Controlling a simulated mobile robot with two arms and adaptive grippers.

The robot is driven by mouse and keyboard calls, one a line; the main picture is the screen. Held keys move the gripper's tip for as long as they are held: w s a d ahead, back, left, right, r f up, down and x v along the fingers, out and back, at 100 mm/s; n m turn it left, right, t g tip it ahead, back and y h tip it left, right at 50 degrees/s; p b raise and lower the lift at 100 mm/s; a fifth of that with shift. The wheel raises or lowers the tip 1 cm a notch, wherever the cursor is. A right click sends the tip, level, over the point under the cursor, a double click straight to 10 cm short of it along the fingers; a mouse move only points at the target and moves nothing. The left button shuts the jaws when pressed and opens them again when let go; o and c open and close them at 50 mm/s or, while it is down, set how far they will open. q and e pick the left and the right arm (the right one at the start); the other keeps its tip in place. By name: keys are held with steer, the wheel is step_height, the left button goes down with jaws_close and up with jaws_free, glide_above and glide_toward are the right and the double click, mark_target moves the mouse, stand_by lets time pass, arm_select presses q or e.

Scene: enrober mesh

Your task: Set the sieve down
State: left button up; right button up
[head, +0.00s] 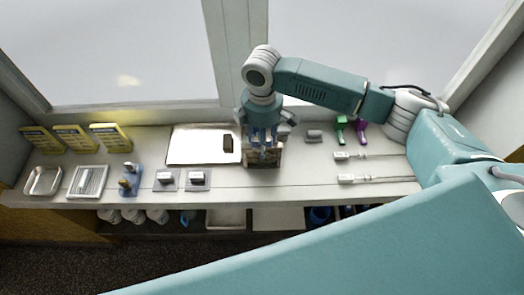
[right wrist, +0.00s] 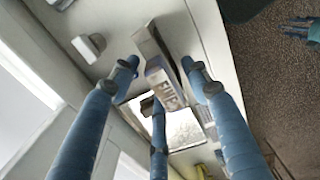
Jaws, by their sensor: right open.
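The sieve, with a label that reads FINE (right wrist: 168,88), stands between the spread fingers of my right gripper in the right wrist view. In the head view the sieve (head: 275,158) is partly hidden under my right gripper (head: 264,145), at the right end of the pale tray (head: 190,158). My right gripper is open around it, with gaps beside the fingers in the wrist view. I cannot tell whether the sieve's whole underside touches the counter. My left gripper (right wrist: 300,32) shows small at the top right of the wrist view; its opening is unclear.
The long counter (head: 225,182) carries yellow signs (head: 110,137), a metal pan (head: 43,181), and small pieces on grey squares (head: 197,179). A dark bar (head: 228,143) lies on the tray. Right of the sieve are green (head: 340,128) and purple (head: 361,130) items and two white-ended tools (head: 346,179).

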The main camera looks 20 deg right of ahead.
steer(key=shift+c, duration=0.5)
jaws_close()
steer(key=shift+r, duration=0.1)
